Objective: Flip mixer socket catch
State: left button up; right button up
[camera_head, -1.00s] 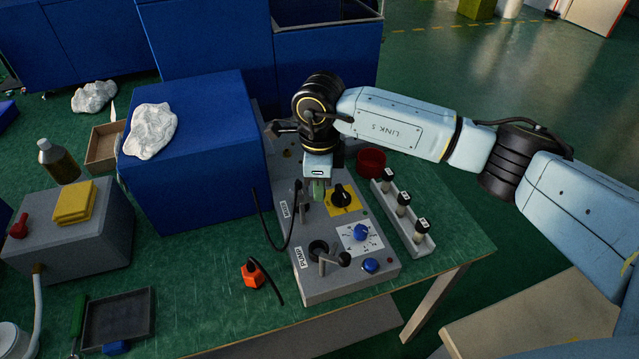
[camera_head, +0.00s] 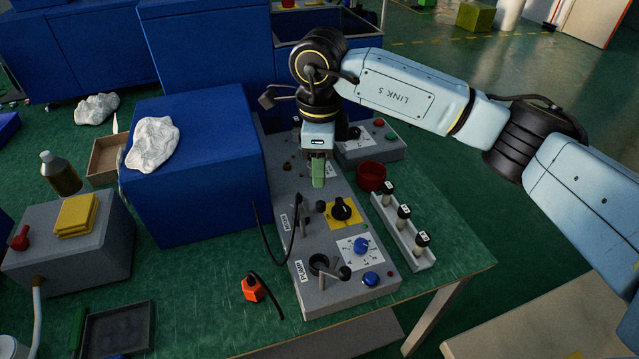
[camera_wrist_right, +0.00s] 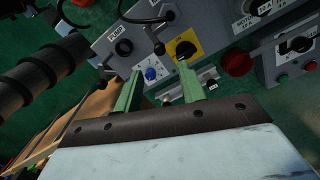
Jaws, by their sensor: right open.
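The grey panel box (camera_head: 345,293) carries a socket labelled PUMP (camera_head: 319,263), with a black-knobbed lever beside it. Farther back is the MIXER label (camera_head: 283,222), with a black cable looping up beside it. A small black knob (camera_head: 320,206) stands there, apparently the mixer catch; the mixer socket itself is hard to make out. My right gripper (camera_head: 318,174) is above the panel, behind that knob in the picture, pointing down. In the right wrist view its green fingers (camera_wrist_right: 160,68) are apart with nothing held. The mixer knob (camera_wrist_right: 169,15) shows beyond the fingers at the top. My left gripper is out of view.
A yellow-plated black dial (camera_head: 341,209) and a blue dial (camera_head: 361,245) sit right of the sockets. A large blue box (camera_head: 193,195) borders the panel's left. An orange plug (camera_head: 253,288) lies in front.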

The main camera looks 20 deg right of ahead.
jog(key=shift+r, duration=2.15)
jog(key=shift+s+f, duration=0.1)
